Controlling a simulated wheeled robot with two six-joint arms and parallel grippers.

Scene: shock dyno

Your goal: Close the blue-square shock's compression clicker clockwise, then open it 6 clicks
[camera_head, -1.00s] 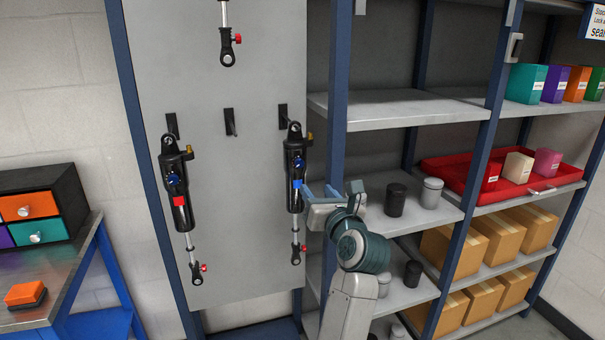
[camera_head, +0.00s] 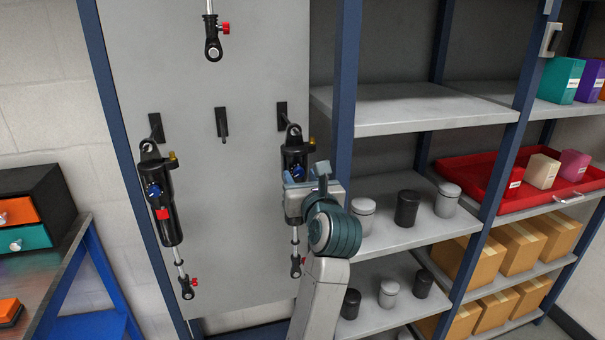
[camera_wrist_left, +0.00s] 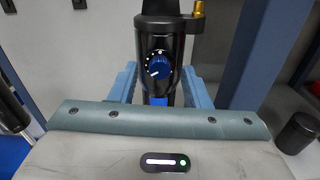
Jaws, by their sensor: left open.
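The blue-square shock (camera_head: 294,151) hangs on the right hook of the grey panel, its lower body partly hidden behind my left gripper (camera_head: 304,176). In the left wrist view its black body stands upright in the middle, with a blue clicker knob (camera_wrist_left: 159,66) bearing a white mark and white dots around it. Part of the blue square (camera_wrist_left: 158,101) shows below the knob. My left gripper (camera_wrist_left: 159,76) is open, with one light-blue finger on each side of the shock body. I cannot tell whether the fingers touch it. My right gripper is not in view.
A red-square shock (camera_head: 160,195) hangs on the left hook. Another shock (camera_head: 212,38) hangs above, with a bare hook between. A blue post (camera_head: 342,120) and shelves with jars and boxes stand to the right. A brass-coloured fitting (camera_wrist_left: 199,9) sticks out beside the shock's top.

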